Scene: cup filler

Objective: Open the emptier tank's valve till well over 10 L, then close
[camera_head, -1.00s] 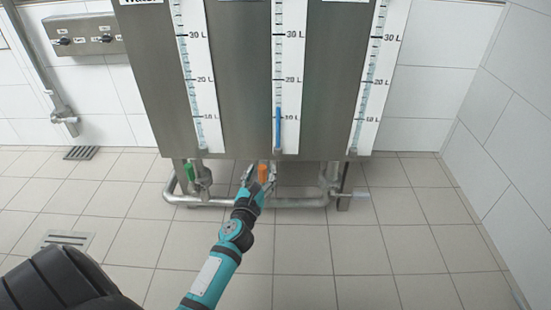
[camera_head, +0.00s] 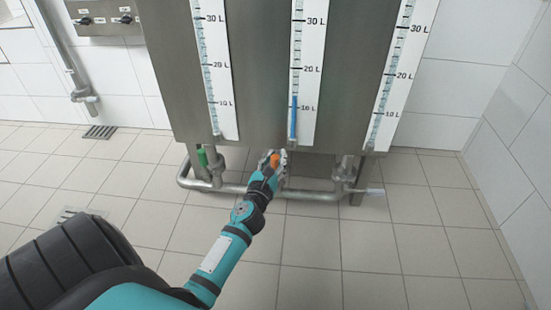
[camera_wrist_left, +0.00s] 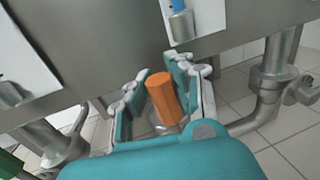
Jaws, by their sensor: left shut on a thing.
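The steel tank cabinet (camera_head: 255,60) has three white gauge strips marked in litres. On the middle gauge (camera_head: 305,68) a solid blue column (camera_head: 294,118) tops out a little above the 10 L mark. The left gauge (camera_head: 214,65) and right gauge (camera_head: 391,72) show only pale tubes. My left gripper (camera_head: 271,163) is under the middle tank, shut on the orange valve handle (camera_head: 275,160). In the left wrist view the orange handle (camera_wrist_left: 164,98) stands slightly tilted between both fingers. A green valve handle (camera_head: 202,158) is under the left tank. My right gripper is out of view.
A steel pipe (camera_head: 235,188) runs low beneath the tanks, with legs beside it. A switch panel (camera_head: 103,18) and a wall pipe (camera_head: 65,50) are at the left. The tiled floor is clear in front and to the right.

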